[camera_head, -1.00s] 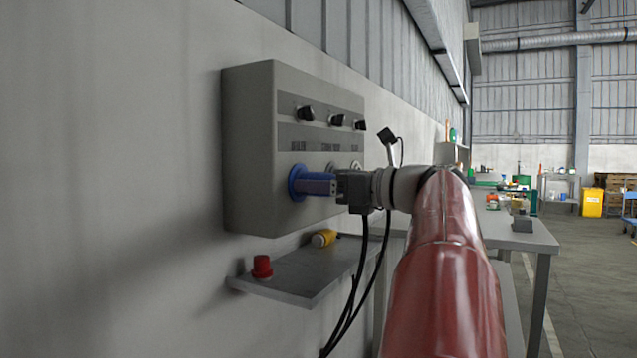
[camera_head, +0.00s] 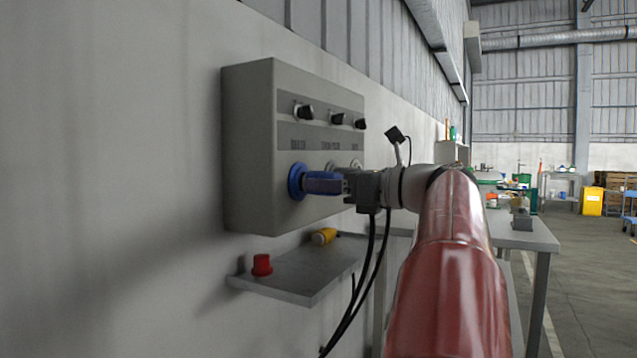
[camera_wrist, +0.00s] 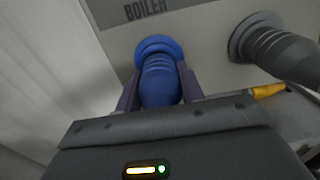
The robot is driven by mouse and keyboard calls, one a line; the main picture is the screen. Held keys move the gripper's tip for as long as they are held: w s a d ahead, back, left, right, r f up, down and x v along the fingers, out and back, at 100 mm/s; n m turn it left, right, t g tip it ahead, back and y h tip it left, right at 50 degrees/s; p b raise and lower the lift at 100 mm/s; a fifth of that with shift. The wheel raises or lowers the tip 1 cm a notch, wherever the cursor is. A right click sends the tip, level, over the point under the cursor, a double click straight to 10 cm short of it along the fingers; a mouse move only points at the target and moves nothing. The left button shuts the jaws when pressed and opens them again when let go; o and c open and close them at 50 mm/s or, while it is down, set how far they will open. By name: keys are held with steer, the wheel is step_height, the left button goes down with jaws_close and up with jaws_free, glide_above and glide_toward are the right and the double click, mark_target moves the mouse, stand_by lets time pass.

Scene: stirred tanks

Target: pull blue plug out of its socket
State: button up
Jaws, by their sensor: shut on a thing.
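The blue plug (camera_head: 322,185) is at the round blue socket (camera_head: 296,182) on the front of a grey wall box. In the wrist view the plug (camera_wrist: 160,88) lies between the two fingers of my gripper (camera_wrist: 158,73), which is shut on it. The blue socket ring (camera_wrist: 157,46) shows just beyond the plug, under the label BOILER. The plug's front end is hidden at the ring, so I cannot tell how deep it sits.
The grey box (camera_head: 248,150) carries several black knobs. A dark connector (camera_wrist: 280,48) is right of the blue socket. Below, a shelf (camera_head: 300,280) holds a red plug (camera_head: 262,265) and a yellow one (camera_head: 323,236). A workbench (camera_head: 530,236) stands at right.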

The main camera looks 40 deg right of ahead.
steer(key=shift+p+v, duration=0.4)
steer(key=shift+v, duration=1.9)
